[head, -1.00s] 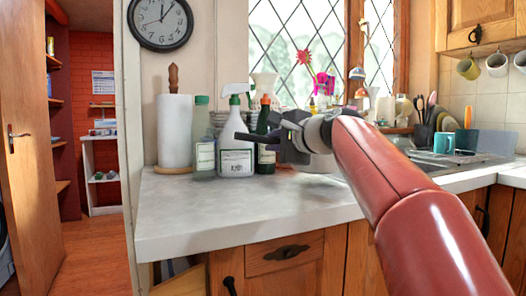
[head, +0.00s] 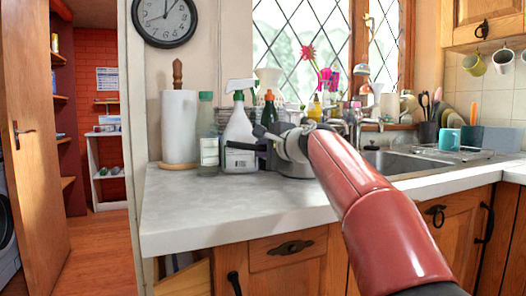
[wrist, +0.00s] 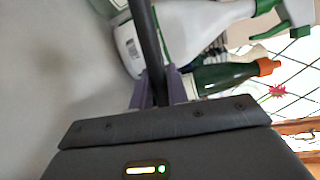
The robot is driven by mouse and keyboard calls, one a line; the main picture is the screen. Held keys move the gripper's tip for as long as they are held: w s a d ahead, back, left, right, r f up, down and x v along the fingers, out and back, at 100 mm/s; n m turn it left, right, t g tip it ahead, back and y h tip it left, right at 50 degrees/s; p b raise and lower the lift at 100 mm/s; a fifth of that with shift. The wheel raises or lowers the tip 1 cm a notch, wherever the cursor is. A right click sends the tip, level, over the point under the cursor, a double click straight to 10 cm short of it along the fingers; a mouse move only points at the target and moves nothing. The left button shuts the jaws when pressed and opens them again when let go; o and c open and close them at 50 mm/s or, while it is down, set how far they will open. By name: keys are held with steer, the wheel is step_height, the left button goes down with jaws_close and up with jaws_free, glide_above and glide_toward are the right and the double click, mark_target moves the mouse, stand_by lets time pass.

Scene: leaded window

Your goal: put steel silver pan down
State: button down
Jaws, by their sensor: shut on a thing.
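The steel silver pan (head: 296,170) is a grey shape at the counter's back, mostly hidden behind my gripper and arm in the head view. My gripper (head: 272,143) is in front of it, close to the spray bottle. In the wrist view a dark bar, seemingly the pan's handle (wrist: 146,35), runs up from between the purple fingers of my gripper (wrist: 155,88), which is shut on it. The pan's body does not show clearly there. I cannot tell whether the pan's base touches the grey worktop (head: 215,215).
A clear green-capped bottle (head: 208,140), a paper towel roll (head: 179,125) and a dark green orange-topped bottle (head: 269,108) stand close by. The sink (head: 400,162) is to the right. The front worktop is clear.

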steer(key=shift+f, duration=0.1)
steer(key=c, duration=1.4)
jaws_free()
steer(key=shift+o, duration=0.2)
steer(key=b+v, duration=0.1)
steer(key=v, duration=1.1)
steer(key=shift+b, duration=0.35)
